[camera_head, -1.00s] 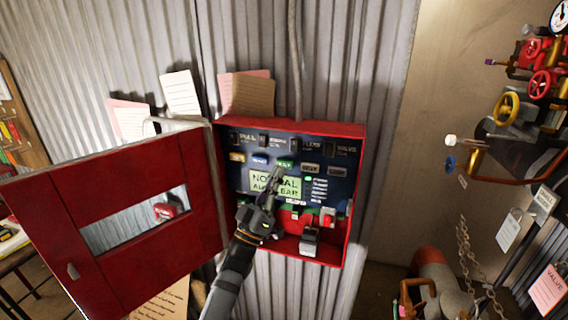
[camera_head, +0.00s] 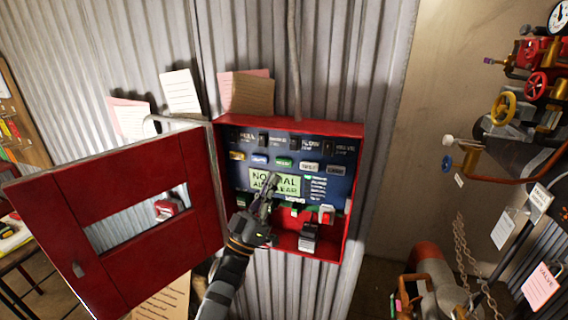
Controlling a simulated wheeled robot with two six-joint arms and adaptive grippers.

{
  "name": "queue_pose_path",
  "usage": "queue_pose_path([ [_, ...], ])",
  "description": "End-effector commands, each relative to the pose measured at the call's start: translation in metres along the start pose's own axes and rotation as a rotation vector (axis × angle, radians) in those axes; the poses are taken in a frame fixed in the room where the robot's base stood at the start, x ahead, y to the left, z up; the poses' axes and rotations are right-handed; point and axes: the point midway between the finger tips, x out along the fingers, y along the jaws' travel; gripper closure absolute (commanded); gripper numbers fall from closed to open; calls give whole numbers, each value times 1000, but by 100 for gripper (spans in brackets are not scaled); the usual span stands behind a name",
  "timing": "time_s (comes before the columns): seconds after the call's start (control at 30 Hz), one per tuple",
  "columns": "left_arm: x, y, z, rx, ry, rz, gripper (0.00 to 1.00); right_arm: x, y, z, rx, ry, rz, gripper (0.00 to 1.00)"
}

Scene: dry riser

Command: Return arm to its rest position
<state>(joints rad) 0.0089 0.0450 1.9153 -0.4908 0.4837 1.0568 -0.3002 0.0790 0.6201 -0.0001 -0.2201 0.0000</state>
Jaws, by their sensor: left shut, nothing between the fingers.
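My left gripper (camera_head: 270,182) is shut and empty. It points up in front of the lower part of an open red control box (camera_head: 352,205), covering part of the screen (camera_head: 290,184), which reads "NORMAL" with a partly hidden line below. My left arm (camera_head: 228,280) comes up from the bottom of the picture, just right of the open door. The blue panel (camera_head: 237,142) carries a row of dark switches and a row of coloured buttons. Whether the fingertips touch the panel cannot be told. My right gripper is out of view.
The box's red door (camera_head: 120,190) swings out to the left, close to my arm. Paper notes (camera_head: 181,92) hang on the corrugated wall. Red and yellow valve wheels (camera_head: 504,107) and pipes stand at the right. A chain (camera_head: 461,250) hangs at lower right.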

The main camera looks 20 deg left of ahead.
Motion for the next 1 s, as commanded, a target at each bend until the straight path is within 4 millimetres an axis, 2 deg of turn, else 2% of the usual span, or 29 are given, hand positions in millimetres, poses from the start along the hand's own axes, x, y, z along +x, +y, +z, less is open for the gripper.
queue_pose_path([
  [0.07, -2, -4, 2, 7, -13, -25, 100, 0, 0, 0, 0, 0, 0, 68],
  [0.13, -10, -18, 8, 34, -56, -103, 100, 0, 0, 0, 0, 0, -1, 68],
  [0.23, -41, -52, 26, 107, -205, -312, 100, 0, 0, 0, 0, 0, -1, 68],
  [0.27, -56, -64, 33, 134, -274, -385, 100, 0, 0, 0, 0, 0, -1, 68],
  [0.33, -100, -85, 52, 193, -466, -545, 100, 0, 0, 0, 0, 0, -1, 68],
  [0.43, -172, -96, 75, 252, -777, -707, 100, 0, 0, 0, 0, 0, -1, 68],
  [0.5, -219, -93, 85, 275, -982, -767, 100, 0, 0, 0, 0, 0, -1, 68],
  [0.6, -274, -79, 90, 289, -1230, -799, 100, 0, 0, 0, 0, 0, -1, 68],
  [0.7, -318, -61, 90, 288, -1435, -797, 100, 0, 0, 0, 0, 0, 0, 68],
  [0.8, -354, -42, 86, 279, -1614, -774, 100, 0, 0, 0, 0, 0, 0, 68],
  [1.0, -414, 1, 67, 243, -1930, -684, 100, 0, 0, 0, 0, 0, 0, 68],
])
